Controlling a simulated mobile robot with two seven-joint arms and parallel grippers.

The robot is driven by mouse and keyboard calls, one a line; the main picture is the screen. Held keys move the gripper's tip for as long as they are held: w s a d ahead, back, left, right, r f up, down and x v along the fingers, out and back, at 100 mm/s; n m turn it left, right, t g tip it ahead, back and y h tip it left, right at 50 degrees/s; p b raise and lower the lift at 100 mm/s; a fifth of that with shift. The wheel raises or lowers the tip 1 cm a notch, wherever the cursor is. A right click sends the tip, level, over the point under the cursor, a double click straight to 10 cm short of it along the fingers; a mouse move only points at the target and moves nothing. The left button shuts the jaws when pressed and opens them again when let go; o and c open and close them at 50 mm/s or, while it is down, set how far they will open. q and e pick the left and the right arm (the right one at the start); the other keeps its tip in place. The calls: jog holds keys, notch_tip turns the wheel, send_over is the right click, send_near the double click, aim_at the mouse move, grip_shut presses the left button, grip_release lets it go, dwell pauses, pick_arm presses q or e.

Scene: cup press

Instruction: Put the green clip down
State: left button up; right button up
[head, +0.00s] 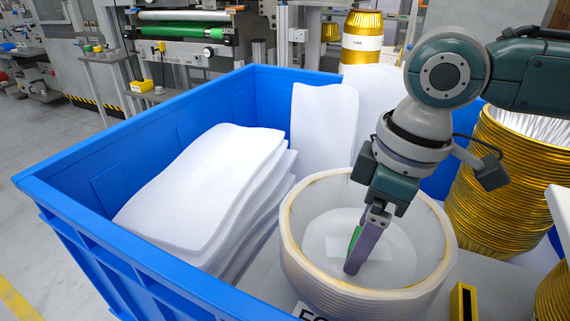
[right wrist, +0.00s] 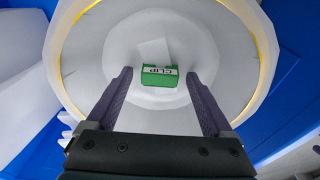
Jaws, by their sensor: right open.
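The green clip (right wrist: 160,76) shows in the right wrist view, with a white label reading CLIP, inside a white bowl-like stack of cups (head: 288,250). In the head view only a green sliver of the clip (head: 355,238) shows beside my finger. My right gripper (head: 358,268) reaches down into the cup stack. In the right wrist view, my right gripper (right wrist: 162,88) has its fingers spread wide, with the clip between and beyond them and a gap on each side. I cannot tell whether the clip rests on the bottom. My left gripper is not in view.
A blue crate (head: 135,258) surrounds the cup stack. White sheets (head: 205,185) are stacked at its left. Gold cup stacks (head: 500,165) stand at the right, and another gold stack (head: 362,38) stands behind the crate. A black and yellow block (head: 463,302) is near the front right.

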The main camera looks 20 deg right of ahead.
notch_tip(320, 180, up, 12)
jog(key=s+d+p, duration=0.1)
jog(key=p, duration=0.3)
jog(key=shift+s, duration=0.15)
jog(key=shift+r, duration=0.1)
jog(key=s+a+r+t+y+p, duration=0.1)
jog(key=s+a+r+p, duration=0.2)
jog(key=a+p, duration=0.25)
jog(key=s+a+r+y+p, duration=0.1)
jog(key=s+a+r+p, duration=0.2)
jog(key=a+p, duration=0.25)
jog(key=s+d+r+m+t+h+p, duration=0.1)
jog(key=s+d+r+m+h+p, duration=0.2)
jog(key=s+d+r+m+p, duration=0.5)
notch_tip(320, 180, up, 36)
jog(key=a+n+p, duration=0.1)
jog(key=p, duration=3.7)
jog(key=shift+s+a+n+p, duration=0.2)
jog(key=shift+s+n+p, duration=0.1)
jog(key=shift+n, duration=0.1)
